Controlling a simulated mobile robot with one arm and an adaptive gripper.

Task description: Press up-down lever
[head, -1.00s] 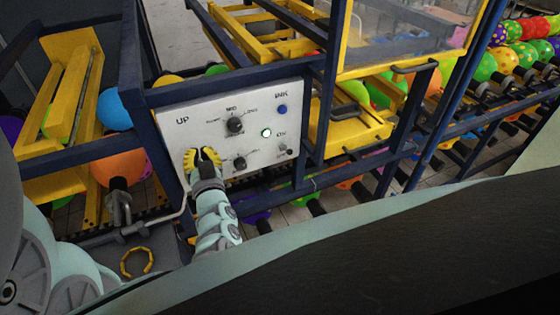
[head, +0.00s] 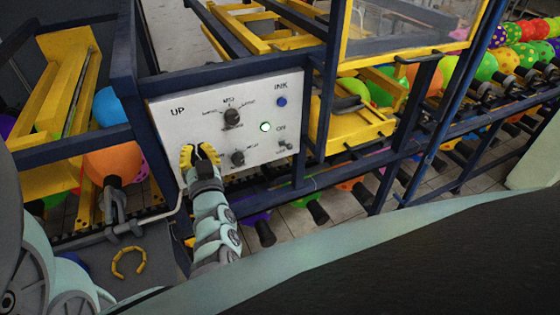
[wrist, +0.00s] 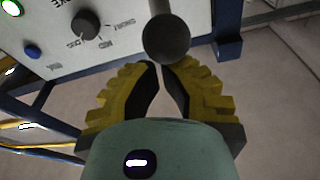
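A white control panel (head: 265,150) carries the label UP at its upper left. My gripper (head: 199,150), with yellow ridged fingers, is in front of the panel's lower left, below that label. In the wrist view a lever with a dark round knob (wrist: 166,38) is just ahead of the fingertips (wrist: 161,66). The lever is hidden behind my gripper in the head view. The fingers lean together at the tips with a gap behind. The knob overlaps the tips, so I cannot tell whether they meet or touch it. Nothing is seen held between them.
The panel also has a dark rotary knob (head: 232,117), a blue button (head: 282,102), a lit white-green button (head: 265,127), a lower knob (head: 238,158) and a small switch (head: 286,146). Blue frame bars surround it. An orange balloon (head: 112,163) is at left.

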